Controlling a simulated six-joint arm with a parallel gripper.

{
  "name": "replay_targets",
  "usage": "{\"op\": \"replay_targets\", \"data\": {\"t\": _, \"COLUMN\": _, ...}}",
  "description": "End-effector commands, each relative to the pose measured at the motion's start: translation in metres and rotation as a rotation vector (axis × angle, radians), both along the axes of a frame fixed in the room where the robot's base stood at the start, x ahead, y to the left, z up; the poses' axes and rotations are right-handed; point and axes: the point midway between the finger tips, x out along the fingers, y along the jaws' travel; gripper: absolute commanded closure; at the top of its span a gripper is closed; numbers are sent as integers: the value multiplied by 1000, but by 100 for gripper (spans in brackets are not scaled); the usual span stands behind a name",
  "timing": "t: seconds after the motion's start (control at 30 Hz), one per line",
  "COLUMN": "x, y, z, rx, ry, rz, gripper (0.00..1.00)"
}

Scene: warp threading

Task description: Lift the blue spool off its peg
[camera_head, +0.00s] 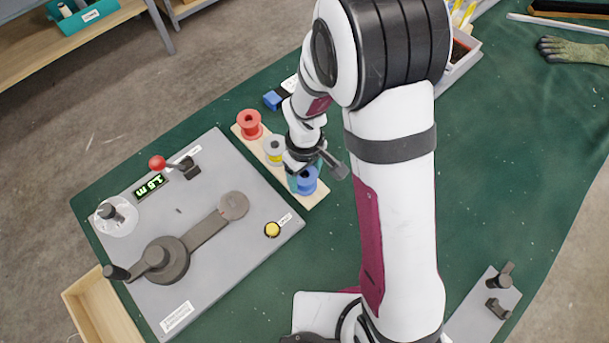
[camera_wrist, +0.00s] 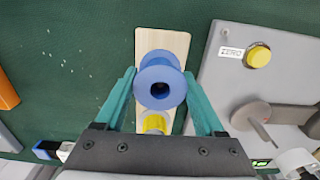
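The blue spool (camera_head: 308,182) stands at the near end of a wooden strip (camera_head: 317,197). In the wrist view the spool (camera_wrist: 161,88) shows end-on, with a dark hole in its middle; any peg inside cannot be made out. My gripper (camera_wrist: 160,76) has its two teal fingers on either side of the spool. The fingers are apart, with what looks like a narrow gap to the flange on each side. In the head view one teal finger shows left of the spool and the other is hidden. The spool appears seated on the strip.
A yellow-and-grey spool (camera_head: 273,151) and a red spool (camera_head: 250,124) stand farther along the strip. A grey winding panel (camera_head: 215,265) with a crank, a red-knobbed lever and a yellow button (camera_head: 272,230) lies to the left. A blue item (camera_head: 272,100) lies behind the strip.

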Motion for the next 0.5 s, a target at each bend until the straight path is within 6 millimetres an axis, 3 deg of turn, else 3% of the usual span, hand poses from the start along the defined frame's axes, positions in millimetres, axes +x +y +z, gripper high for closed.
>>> {"op": "replay_targets", "data": {"t": 0.03, "x": 0, "y": 0, "z": 0, "rx": 0, "ry": 0, "rz": 0, "gripper": 50}}
{"op": "replay_targets", "data": {"t": 0.13, "x": 0, "y": 0, "z": 0, "rx": 0, "ry": 0, "rz": 0, "gripper": 68}}
{"op": "replay_targets", "data": {"t": 0.27, "x": 1, "y": 0, "z": 4, "rx": 1, "ry": -2, "rz": 0, "gripper": 70}}
{"op": "replay_targets", "data": {"t": 0.5, "x": 1, "y": 0, "z": 28, "rx": 1, "ry": -3, "rz": 0, "gripper": 70}}
